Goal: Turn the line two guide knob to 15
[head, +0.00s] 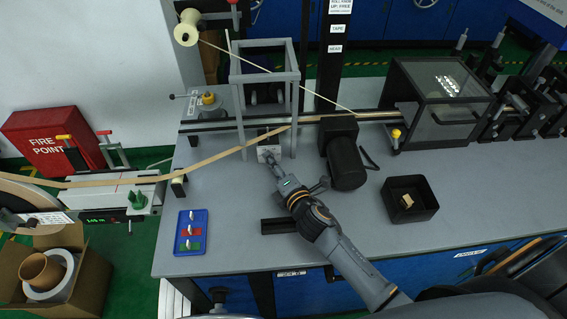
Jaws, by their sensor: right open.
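My right arm comes in from the lower right, and its gripper (271,158) is over a small white plate (269,150) under the grey frame (236,90). The gripper is open. It covers part of the plate, and I cannot make out a knob or a scale between the fingers. I cannot tell whether the fingers touch anything. No label reading line two is legible. A yellow knob (209,98) with a dark lever stands left of the frame, and another yellow knob (396,133) stands by the clear-sided box. My left gripper is not in view.
A tan tape (215,157) runs across the bench through the frame. A black motor (346,163) stands close to the right of my gripper. A black bin (421,187) and a blue tray (183,244) sit on the bench (235,230).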

